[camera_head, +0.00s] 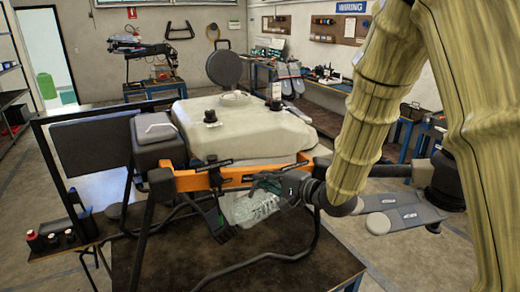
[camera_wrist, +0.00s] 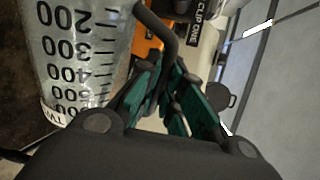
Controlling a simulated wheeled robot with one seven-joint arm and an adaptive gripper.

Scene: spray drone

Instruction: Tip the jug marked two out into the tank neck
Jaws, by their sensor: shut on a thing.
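In the wrist view the jug (camera_wrist: 75,60) shows a scale and a partly cut label beginning "TW". My gripper (camera_head: 272,184), with green finger pads (camera_wrist: 165,95), is shut on the jug's black handle (camera_wrist: 165,28). The jug is below the tank top, and its exact tilt is hard to tell. The pale tank (camera_head: 245,130) has its neck (camera_head: 234,97) on top, with the round black lid (camera_head: 224,68) raised behind it. The neck's opening is not clearly visible.
An orange bar (camera_head: 235,177) and black frame legs stand close by the jug. A label reading "CLIP ONE" (camera_wrist: 207,18) shows in the wrist view. The dark table top (camera_head: 240,265) is mostly bare in front.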

